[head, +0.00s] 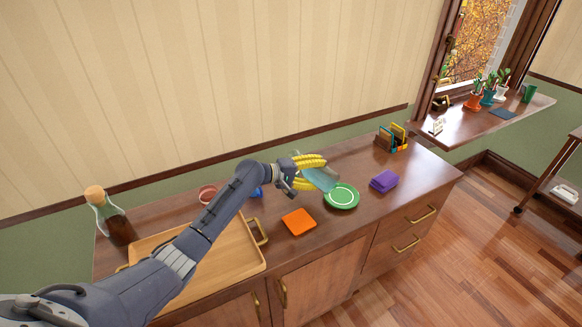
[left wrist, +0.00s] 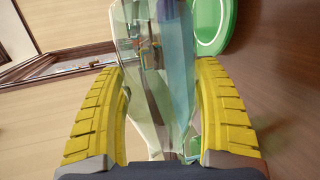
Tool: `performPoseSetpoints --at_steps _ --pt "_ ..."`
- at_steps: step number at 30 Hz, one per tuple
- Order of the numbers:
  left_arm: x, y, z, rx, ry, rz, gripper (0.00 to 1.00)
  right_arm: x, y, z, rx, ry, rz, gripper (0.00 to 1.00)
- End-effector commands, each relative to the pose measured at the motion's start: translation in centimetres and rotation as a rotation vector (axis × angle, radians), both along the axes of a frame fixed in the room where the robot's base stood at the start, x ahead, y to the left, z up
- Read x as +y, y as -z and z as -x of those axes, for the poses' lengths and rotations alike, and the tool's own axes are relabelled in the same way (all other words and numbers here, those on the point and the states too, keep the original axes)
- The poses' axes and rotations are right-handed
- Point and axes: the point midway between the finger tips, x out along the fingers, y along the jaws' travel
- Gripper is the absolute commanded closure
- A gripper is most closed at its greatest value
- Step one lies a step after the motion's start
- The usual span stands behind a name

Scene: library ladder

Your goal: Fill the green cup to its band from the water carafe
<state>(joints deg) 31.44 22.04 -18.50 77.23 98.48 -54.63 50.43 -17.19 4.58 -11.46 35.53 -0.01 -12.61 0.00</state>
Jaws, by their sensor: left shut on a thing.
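My left gripper (head: 312,168) is shut on the clear water carafe (head: 320,180), which is tilted over the counter. In the left wrist view, the carafe (left wrist: 152,75) lies between the yellow fingers (left wrist: 160,100), with a bluish part along its right side. A green cup (head: 529,92) stands on the window shelf, far from the gripper. I cannot make out its band. My right gripper is not in view.
An orange square (head: 298,221) and a purple block (head: 384,181) flank the plate. Potted plants (head: 474,101) stand on the window shelf (head: 475,127).

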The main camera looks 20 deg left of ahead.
Motion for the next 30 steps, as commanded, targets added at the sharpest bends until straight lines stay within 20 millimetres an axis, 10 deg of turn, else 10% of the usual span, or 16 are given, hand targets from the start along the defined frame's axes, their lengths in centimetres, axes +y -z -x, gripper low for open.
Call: performPoseSetpoints --at_steps 30 --pt "0.09 -0.72 -0.08 0.013 0.0 0.035 0.79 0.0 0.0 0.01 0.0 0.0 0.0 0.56"
